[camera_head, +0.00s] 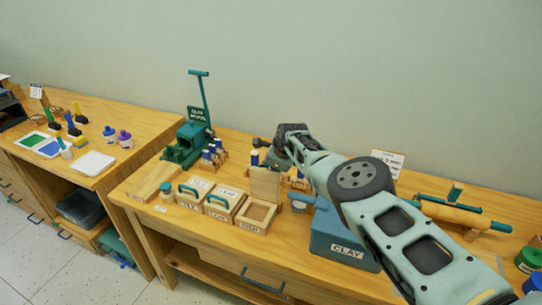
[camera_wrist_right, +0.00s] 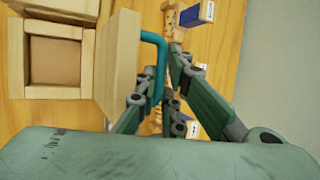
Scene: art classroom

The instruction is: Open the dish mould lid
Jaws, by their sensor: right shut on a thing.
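The dish mould (camera_head: 240,221) is the rightmost of the wooden mould boxes in the head view, and its square hollow faces up uncovered. It also shows at the upper left of the right wrist view (camera_wrist_right: 32,92). Its wooden lid (camera_head: 265,183) stands raised, about upright, at the back of the box; the wrist view shows the lid (camera_wrist_right: 118,62) edge-on with a teal handle (camera_wrist_right: 156,48). My right gripper (camera_wrist_right: 163,76) is shut on this handle; in the head view the gripper (camera_head: 272,159) is behind the lid and partly hidden. My left gripper is not in view.
Two closed mould boxes (camera_head: 224,203) with teal handles stand left of the dish mould. A blue clay bin (camera_head: 335,246) stands to the right, under my right arm. Small blue-topped bottles (camera_head: 212,155) and a green press (camera_head: 187,144) stand behind. A rolling pin (camera_head: 455,215) lies further right.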

